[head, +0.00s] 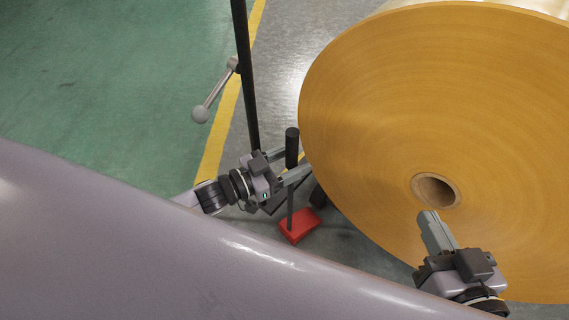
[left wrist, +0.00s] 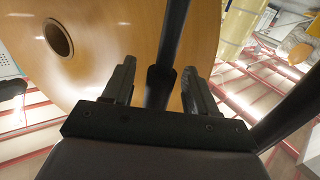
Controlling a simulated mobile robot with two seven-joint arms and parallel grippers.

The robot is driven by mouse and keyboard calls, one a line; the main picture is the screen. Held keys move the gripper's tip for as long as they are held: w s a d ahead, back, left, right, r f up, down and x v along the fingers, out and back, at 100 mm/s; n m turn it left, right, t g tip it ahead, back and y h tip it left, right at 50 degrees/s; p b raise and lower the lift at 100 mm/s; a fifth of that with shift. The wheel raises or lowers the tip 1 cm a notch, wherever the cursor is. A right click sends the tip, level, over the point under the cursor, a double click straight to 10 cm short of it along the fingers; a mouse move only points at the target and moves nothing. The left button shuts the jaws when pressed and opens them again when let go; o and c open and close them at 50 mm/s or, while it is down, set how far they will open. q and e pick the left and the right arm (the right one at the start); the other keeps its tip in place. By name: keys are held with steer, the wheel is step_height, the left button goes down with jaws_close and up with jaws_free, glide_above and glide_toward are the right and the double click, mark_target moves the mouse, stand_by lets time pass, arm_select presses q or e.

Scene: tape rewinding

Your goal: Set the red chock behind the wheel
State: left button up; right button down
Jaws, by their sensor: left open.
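The red chock (head: 299,226) sits on the grey floor, below and left of the big roll, with an upright thin rod and a thick black grip (head: 292,148) on top. My left gripper (head: 293,165) is at the grip, its fingers open on either side of it. In the left wrist view, a dark post (left wrist: 161,84) stands between the open left fingers. A small dark wheel (head: 318,196) shows partly beside the chock; the roll hides the rest. My right gripper (head: 432,228) is in front of the roll's face below its core; its finger gap cannot be made out.
The large tan roll (head: 400,110) with its hollow core (head: 436,190) fills the right. A tall black post (head: 245,75) with a ball-ended lever (head: 212,97) stands behind my left gripper. A yellow line (head: 231,110) separates green and grey floor. Open floor lies left.

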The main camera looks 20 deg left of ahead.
arm_select(q)
jaws_close()
stand_by(1.4)
